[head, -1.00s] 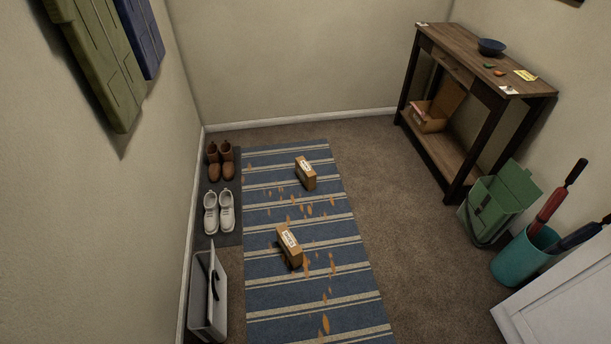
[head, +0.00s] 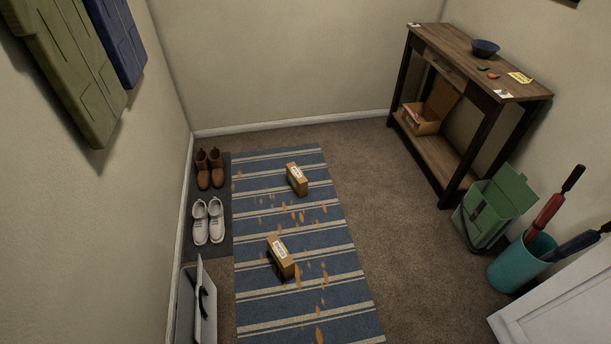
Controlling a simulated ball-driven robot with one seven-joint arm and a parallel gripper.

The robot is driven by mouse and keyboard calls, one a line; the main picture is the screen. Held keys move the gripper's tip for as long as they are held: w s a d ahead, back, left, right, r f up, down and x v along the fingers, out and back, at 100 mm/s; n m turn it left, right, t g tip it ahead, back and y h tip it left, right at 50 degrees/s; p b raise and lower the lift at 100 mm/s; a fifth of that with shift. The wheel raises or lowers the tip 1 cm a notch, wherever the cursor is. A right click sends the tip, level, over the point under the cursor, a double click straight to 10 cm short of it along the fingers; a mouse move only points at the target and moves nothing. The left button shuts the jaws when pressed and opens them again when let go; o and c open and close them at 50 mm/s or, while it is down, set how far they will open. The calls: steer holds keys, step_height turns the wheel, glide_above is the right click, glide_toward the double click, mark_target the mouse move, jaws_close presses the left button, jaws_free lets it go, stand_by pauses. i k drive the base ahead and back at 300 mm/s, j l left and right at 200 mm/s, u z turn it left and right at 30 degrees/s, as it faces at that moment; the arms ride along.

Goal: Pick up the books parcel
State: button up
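Two small brown cardboard parcels with white labels stand on the blue striped rug. The nearer parcel (head: 281,259) is near the middle of the rug. The farther parcel (head: 297,179) is toward the rug's far end. The label print is too small to read, so I cannot tell which one is the books parcel. They stand apart from each other with bare rug between them. My gripper is not in view.
The rug (head: 259,221) has scattered orange leaf-like marks. Carpet between is clear.

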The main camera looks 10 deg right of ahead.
mark_target(295, 177)
steer(key=i+l+z, duration=0.1)
steer(key=i+z, duration=0.4)
steer(key=i, duration=1.3)
steer(key=i+l+u, duration=0.2)
steer(key=i+u, duration=0.25)
steer(key=i, duration=0.35)
steer(key=i+l+u, duration=0.4)
steer(key=i, duration=0.35)
steer(key=i+l+u, duration=0.45)
steer(key=i+l, duration=0.2)
